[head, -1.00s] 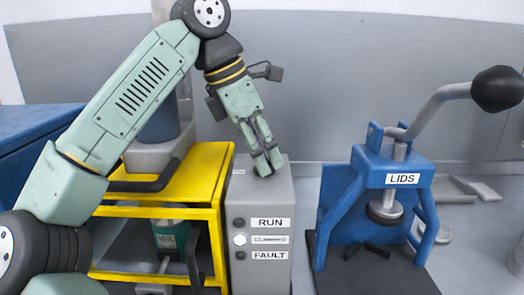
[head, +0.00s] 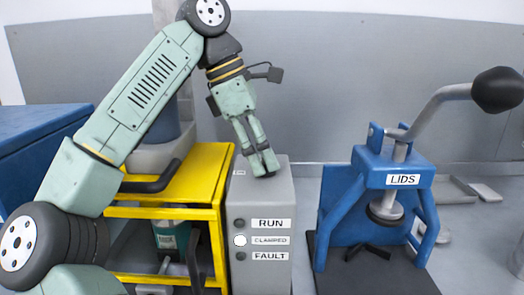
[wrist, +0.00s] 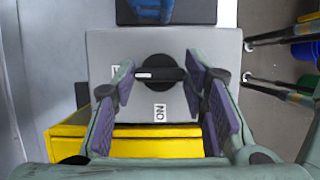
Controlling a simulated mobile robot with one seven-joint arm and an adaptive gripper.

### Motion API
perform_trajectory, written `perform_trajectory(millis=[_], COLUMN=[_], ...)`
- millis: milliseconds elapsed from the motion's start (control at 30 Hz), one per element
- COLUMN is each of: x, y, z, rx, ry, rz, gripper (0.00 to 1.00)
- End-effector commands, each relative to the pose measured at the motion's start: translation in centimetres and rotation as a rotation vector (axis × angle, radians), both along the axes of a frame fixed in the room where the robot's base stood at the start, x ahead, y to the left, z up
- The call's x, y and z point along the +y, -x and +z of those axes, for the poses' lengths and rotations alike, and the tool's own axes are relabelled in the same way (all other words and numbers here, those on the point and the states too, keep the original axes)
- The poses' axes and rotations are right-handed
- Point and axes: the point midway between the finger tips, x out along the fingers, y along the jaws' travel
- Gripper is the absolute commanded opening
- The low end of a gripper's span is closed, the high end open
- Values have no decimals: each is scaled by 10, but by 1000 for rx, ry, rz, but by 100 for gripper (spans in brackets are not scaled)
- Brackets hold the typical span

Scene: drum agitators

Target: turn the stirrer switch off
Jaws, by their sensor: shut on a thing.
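The stirrer switch is a round black rotary knob (wrist: 160,73) with a bar handle, on the top face of a grey control box (head: 258,205). The white mark on its handle points left in the wrist view. An "ON" label (wrist: 160,111) lies below the knob there, turned sideways; another label at the left is mostly hidden by a finger. My gripper (head: 264,168) points down at the box top, its fingers on either side of the handle and shut on it. In the head view the fingers hide the knob.
The box front has RUN, CLAMPED and FAULT labels; the lamp beside CLAMPED (head: 240,240) is white. A yellow frame (head: 205,175) stands left of the box. A blue lid press (head: 385,175) with a long lever stands to the right. A grey panel is behind.

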Motion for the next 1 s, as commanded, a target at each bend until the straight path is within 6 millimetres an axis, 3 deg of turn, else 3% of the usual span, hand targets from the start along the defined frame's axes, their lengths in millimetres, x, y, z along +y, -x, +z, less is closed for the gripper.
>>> perform_trajectory(millis=[133,167,433,767,1000], x=[0,0,0,1,11], y=[0,0,0,0,0], z=[0,0,0,2,28], rx=[-2,-2,-1,-1,-4], ry=[0,0,0,-1,-3], rz=[-1,-1,-1,0,7], gripper=[12,42,60,60,60])
